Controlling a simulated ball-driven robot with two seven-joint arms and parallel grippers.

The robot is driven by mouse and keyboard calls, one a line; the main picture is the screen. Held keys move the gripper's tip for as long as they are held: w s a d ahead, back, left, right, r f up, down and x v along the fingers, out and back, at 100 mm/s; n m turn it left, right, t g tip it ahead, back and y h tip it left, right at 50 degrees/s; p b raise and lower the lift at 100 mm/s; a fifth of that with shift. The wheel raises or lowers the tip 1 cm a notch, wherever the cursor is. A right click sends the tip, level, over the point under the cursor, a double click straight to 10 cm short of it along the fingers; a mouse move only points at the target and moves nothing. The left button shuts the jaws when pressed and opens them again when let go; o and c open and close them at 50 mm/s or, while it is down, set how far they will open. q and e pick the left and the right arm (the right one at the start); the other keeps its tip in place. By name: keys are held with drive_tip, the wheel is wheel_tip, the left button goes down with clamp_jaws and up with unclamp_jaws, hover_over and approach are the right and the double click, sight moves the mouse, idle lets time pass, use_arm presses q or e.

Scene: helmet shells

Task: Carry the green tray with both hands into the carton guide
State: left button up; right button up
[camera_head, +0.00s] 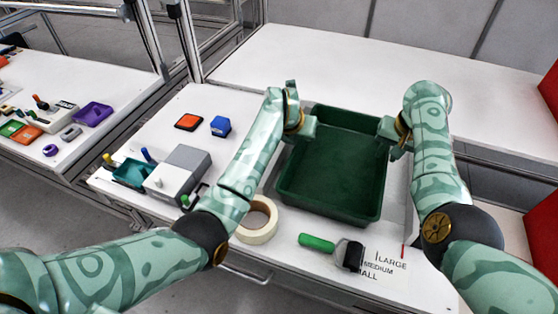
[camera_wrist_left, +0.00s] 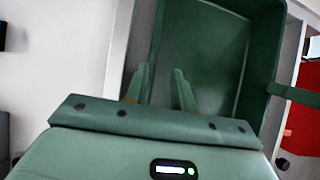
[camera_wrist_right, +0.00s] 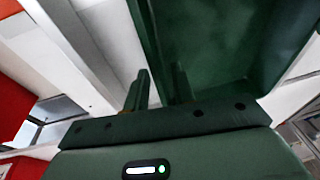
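The deep green tray (camera_head: 335,165), with nothing seen in it, is at the right of the near worktable. My left gripper (camera_head: 306,127) is at its left rim; in the left wrist view, the fingers (camera_wrist_left: 162,85) stand on either side of the tray wall (camera_wrist_left: 155,40). My right gripper (camera_head: 389,130) is at the right rim; in the right wrist view, its fingers (camera_wrist_right: 160,85) also straddle the wall (camera_wrist_right: 150,45). I cannot tell whether either is closed tight on the rim, nor whether the tray rests on the table. I cannot make out a carton guide.
A tape roll (camera_head: 257,220) and a green-handled tool (camera_head: 330,249) lie near the tray's front, beside a size label (camera_head: 383,268). A grey-white box (camera_head: 178,173), orange block (camera_head: 188,122) and blue block (camera_head: 221,126) are left. The white surface (camera_head: 380,80) behind is bare.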

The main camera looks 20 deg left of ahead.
drive_tip(key=shift+r, duration=0.35)
use_arm(q)
drive_tip(key=v, duration=1.1)
use_arm(e)
drive_tip(key=v, duration=1.1)
drive_tip(key=shift+s, duration=0.15)
use_arm(q)
drive_tip(key=shift+s, duration=0.1)
use_arm(e)
drive_tip(key=shift+s+d, duration=0.1)
